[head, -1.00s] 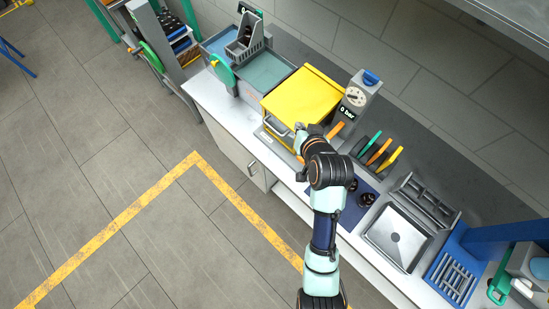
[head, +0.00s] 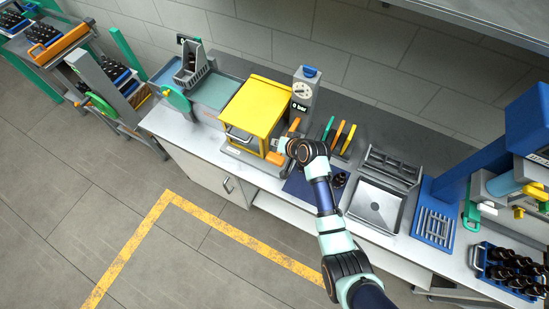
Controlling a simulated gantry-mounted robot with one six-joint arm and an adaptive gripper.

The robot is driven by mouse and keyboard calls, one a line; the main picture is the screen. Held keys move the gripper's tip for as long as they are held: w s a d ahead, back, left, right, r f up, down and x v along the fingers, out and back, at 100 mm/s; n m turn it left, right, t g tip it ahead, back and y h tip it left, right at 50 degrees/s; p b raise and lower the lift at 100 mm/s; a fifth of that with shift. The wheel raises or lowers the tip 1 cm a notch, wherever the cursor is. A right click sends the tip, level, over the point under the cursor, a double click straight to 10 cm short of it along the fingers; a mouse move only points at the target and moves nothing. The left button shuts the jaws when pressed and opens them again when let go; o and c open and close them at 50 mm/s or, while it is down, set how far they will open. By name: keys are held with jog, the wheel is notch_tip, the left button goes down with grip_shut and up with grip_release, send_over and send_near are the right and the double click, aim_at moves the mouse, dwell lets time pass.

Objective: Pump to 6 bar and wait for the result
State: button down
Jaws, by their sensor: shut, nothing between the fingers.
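A yellow box (head: 256,108) with a front handle (head: 238,136) stands on a grey base on the bench. Just right of it is a grey pump column (head: 304,92) with a round white dial (head: 302,90), a blue top knob (head: 310,70) and a black display (head: 300,107). The display's small text seems to read 0 bar. A short orange handle (head: 295,124) shows below the column. My gripper (head: 278,146) is shut and empty at the box's front right corner; I cannot tell whether it touches. An orange part (head: 275,158) shows just below it.
Green, orange and yellow tools (head: 338,135) stand right of the pump. Open floor lies in front of the bench.

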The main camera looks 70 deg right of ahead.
aim_at(276, 161)
notch_tip(276, 161, down, 8)
jog(key=b, duration=0.6)
jog(key=shift+f+b, duration=0.1)
jog(key=shift+b, duration=0.25)
jog(key=shift+f, duration=0.1)
dwell(0.7)
jog(key=shift+f+b, duration=0.3)
jog(key=shift+f+b, duration=2.1)
jog(key=shift+f, duration=0.6)
dwell(2.5)
